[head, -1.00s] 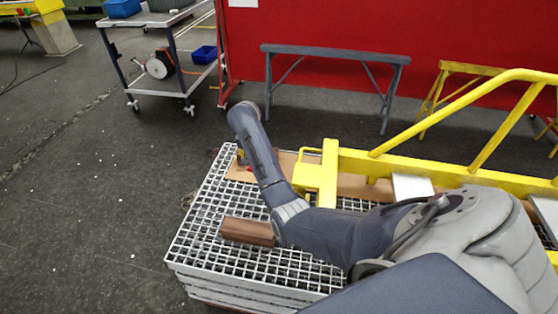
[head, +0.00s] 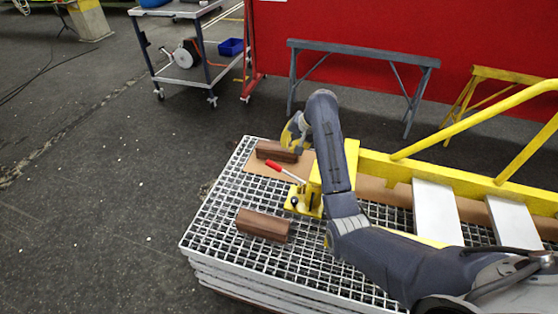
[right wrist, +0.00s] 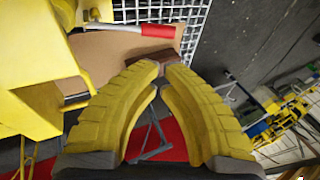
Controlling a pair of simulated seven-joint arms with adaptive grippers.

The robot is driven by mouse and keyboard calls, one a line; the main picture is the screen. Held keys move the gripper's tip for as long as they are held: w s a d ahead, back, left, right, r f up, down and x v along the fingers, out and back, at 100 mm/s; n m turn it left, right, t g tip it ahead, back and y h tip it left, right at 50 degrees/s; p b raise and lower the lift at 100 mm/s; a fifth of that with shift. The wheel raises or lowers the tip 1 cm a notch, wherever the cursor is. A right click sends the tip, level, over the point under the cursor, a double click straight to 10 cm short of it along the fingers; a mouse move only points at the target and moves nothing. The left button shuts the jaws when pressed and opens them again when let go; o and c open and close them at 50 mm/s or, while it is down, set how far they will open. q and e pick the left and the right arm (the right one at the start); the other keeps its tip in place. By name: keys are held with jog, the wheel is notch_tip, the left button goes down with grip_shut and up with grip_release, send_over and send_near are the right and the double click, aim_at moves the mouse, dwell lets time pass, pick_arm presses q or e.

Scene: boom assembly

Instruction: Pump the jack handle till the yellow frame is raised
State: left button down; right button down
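The jack handle, a silver rod with a red grip (head: 273,166), slants up and left from the small yellow jack (head: 303,201). In the right wrist view, the red grip (right wrist: 158,30) lies beyond the fingertips. My right gripper (head: 291,133) hangs just behind and above the grip, apart from it. Its yellow fingers (right wrist: 162,70) nearly meet at the tips, with nothing seen between them. The yellow frame (head: 460,174) lies to the right, its end plate partly hidden by my right forearm. My left gripper is out of view.
A brown block (head: 263,224) sits on the white grating (head: 220,228) in front of the jack, and another brown block (head: 275,151) lies behind the handle. A grey trestle (head: 362,54) stands at the back before a red wall. Open floor lies left.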

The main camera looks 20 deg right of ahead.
jog(key=shift+f, duration=0.15)
send_near(285, 172)
jog(key=w+a+f, duration=0.1)
jog(key=w, duration=0.1)
jog(key=w+a+f, duration=0.1)
jog(key=w+a, duration=0.1)
jog(key=w+a+f, duration=0.1)
jog(key=w+f, duration=0.1)
jog(key=w, duration=0.1)
jog(key=shift+a, duration=0.35)
